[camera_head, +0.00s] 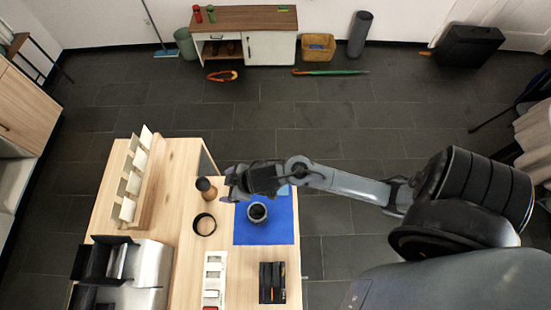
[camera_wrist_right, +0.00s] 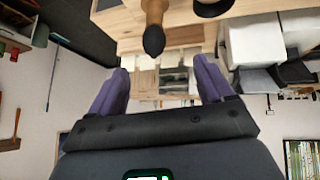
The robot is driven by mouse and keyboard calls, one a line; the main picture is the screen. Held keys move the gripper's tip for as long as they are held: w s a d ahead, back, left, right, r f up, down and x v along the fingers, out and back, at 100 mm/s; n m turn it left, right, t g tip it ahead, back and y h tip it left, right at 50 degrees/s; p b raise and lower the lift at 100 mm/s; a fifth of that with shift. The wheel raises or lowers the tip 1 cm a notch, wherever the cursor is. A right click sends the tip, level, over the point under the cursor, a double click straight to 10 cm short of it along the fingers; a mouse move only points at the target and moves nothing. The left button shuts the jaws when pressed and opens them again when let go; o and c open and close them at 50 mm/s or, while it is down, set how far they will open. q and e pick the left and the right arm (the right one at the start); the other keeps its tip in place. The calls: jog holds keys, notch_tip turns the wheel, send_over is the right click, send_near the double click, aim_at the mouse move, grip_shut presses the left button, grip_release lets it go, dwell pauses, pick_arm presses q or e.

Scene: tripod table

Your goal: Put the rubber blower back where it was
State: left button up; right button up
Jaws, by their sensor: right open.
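My right gripper (camera_head: 228,186) is open and empty, low over the right part of the wooden table. Its two purple-grey fingers (camera_wrist_right: 161,66) show apart in the right wrist view. Just left of it stands a small upright brown object with a dark rounded top (camera_head: 206,188). In the right wrist view its dark tip (camera_wrist_right: 153,38) lies just beyond the gap between the fingers, not gripped. I cannot tell for sure whether it is the rubber blower. A grey and black round object (camera_head: 257,212) rests on the blue mat (camera_head: 268,234). My left gripper is out of view.
A black ring (camera_head: 204,224) lies left of the mat. A white slotted tray (camera_head: 215,278) and a black case (camera_head: 272,283) sit in front. A wooden rack with pale cards (camera_head: 148,180) and a metal-and-black device (camera_head: 143,280) take up the left. Bare wood lies between.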

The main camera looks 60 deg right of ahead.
jog(key=s+d+r+m+g+h, duration=0.1)
jog(key=s+g, duration=0.1)
jog(key=s, duration=0.6)
jog(key=s+d+r+m+g+h, duration=0.1)
jog(key=s+d+r+m, duration=0.1)
jog(key=s, duration=0.6)
jog(key=shift+g, duration=0.4)
jog(key=shift+r, duration=0.1)
